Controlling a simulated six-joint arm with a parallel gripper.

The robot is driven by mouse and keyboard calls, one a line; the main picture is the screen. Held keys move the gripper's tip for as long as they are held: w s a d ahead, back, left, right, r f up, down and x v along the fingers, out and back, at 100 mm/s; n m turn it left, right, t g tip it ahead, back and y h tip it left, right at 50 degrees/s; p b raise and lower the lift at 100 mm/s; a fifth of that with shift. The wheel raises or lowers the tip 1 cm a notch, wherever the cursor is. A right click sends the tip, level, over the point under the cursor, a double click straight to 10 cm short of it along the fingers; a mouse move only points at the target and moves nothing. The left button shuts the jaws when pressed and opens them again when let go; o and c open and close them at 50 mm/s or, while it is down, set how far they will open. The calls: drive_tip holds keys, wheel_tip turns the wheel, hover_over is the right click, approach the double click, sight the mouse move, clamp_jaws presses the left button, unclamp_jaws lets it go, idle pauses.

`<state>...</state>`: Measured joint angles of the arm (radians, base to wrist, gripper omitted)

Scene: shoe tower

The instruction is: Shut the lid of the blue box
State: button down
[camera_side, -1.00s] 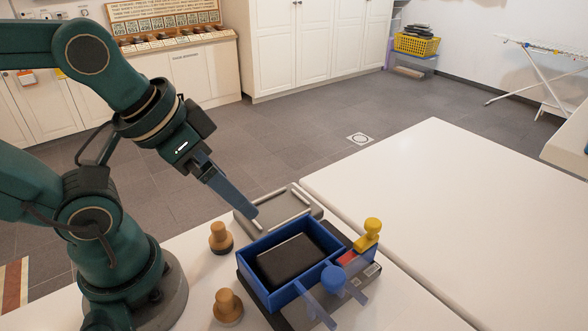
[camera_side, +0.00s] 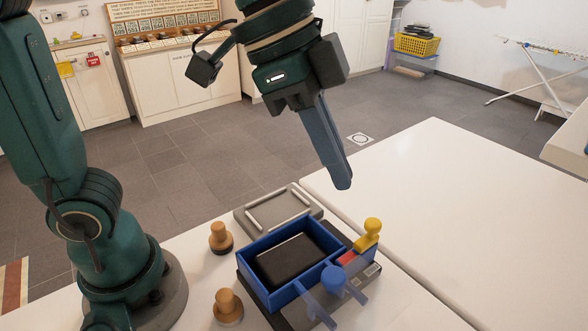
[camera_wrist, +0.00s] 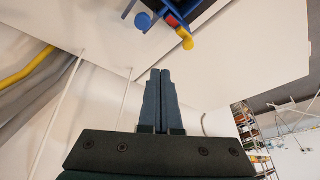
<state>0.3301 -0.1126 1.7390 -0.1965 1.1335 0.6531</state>
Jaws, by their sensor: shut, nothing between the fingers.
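The blue box (camera_side: 247,251) stands open at the front centre of the side view, on a dark base, with a black block (camera_side: 289,260) inside. A round blue knob (camera_side: 333,279) and clear bluish strips (camera_side: 318,307) stick out at its front right. A grey panel with two light rails (camera_side: 278,210) lies behind it. I cannot tell which piece is the lid. My gripper (camera_side: 343,187) is shut and empty, in the air above and behind the box's right side. In the wrist view its fingers (camera_wrist: 160,74) are together; the blue box (camera_wrist: 192,8) is partly cut off at the top.
A yellow-handled stamp (camera_side: 368,233) stands at the box's right, by a red piece (camera_side: 347,258). Two wooden-handled stamps (camera_side: 221,238) (camera_side: 228,306) stand to its left. The white table (camera_side: 460,220) at the right is clear.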

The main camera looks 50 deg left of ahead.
drive_tip(key=m+g, duration=0.1)
drive_tip(key=m, duration=0.1)
hover_over(361, 300)
drive_tip(key=a, duration=0.1)
wheel_tip(361, 300, down, 2)
drive_tip(key=shift+g, duration=0.3)
drive_tip(key=x, duration=1)
drive_tip(key=shift+s+a, duration=0.1)
drive_tip(key=shift+s, duration=0.3)
drive_tip(key=shift+f, duration=0.45)
drive_tip(key=shift+s+a+f, duration=0.1)
drive_tip(key=shift+s+a, duration=0.3)
drive_tip(key=shift+a, duration=0.45)
drive_tip(key=shift+s+a+f, duration=0.1)
drive_tip(key=shift+s+a, duration=0.3)
drive_tip(key=shift+a, duration=0.4)
drive_tip(key=shift+a, duration=0.1)
